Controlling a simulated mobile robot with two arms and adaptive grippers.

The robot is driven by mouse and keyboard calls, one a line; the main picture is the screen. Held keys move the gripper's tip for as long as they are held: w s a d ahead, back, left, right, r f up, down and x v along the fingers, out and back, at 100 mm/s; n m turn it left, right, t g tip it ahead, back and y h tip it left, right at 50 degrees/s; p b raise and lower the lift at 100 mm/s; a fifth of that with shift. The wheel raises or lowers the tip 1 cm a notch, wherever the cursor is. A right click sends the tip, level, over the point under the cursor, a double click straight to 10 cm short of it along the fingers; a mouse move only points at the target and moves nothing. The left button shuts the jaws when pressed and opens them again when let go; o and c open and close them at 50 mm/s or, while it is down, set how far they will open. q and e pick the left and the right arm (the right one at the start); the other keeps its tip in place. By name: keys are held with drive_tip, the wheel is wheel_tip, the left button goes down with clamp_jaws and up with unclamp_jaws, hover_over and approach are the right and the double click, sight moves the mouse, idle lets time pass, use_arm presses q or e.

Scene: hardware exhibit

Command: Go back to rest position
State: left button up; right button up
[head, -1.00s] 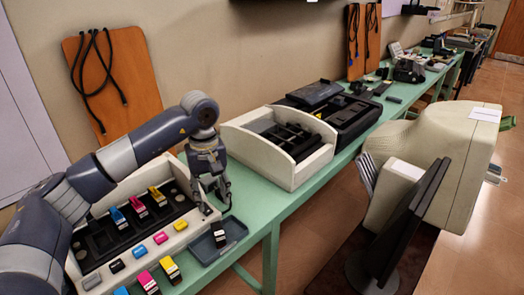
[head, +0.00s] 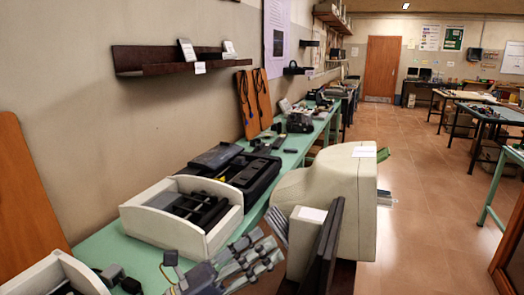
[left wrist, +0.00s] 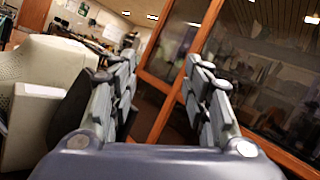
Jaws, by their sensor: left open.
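My left gripper (head: 264,254) is at the bottom middle of the head view, in front of the green bench (head: 140,262). Its fingers are apart and point right, towards the beige monitor casing (head: 330,205). In the left wrist view, the gripper (left wrist: 165,72) has its two fingers spread wide with nothing between them. My right gripper is in neither view.
An open beige printer (head: 222,230) stands on the bench, with a black device (head: 255,178) behind it. A dark flat screen (head: 322,250) stands close to the right of the gripper. Tiled floor (head: 430,230) is clear at right. A wood-framed glass partition (left wrist: 178,55) shows in the wrist view.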

use_arm(q)
drive_tip(key=w+a+f+n+t+y, duration=0.2)
drive_tip(key=a+n+t+y, duration=0.35)
drive_tip(key=n, duration=0.45)
drive_tip(key=w+a+f+n+t+y, duration=0.2)
drive_tip(key=a+n+t+y, duration=0.3)
drive_tip(key=n, duration=0.5)
drive_tip(key=s+a+f+n+g+y, duration=0.3)
drive_tip(key=a+f+n+y, duration=0.1)
drive_tip(key=f+n, duration=0.25)
drive_tip(key=s+a+f+n+g+y, duration=0.2)
drive_tip(key=a+f+n+g+y, duration=0.3)
drive_tip(key=f, duration=0.3)
drive_tip(key=s+f+n+g, duration=0.5)
drive_tip(key=s+f, duration=0.3)
drive_tip(key=s, duration=0.4)
drive_tip(key=s+f+n+g, duration=0.5)
drive_tip(key=s+f, duration=0.3)
drive_tip(key=s, duration=0.4)
wheel_tip(320, 180, down, 25)
drive_tip(key=g, duration=0.1)
drive_tip(key=s+a+f+g, duration=0.1)
drive_tip(key=s+a+f, duration=0.2)
drive_tip(key=s+f, duration=1.4)
drive_tip(key=shift+s+a+f+h, duration=0.2)
drive_tip(key=shift+s+h, duration=0.15)
drive_tip(key=shift+s, duration=0.15)
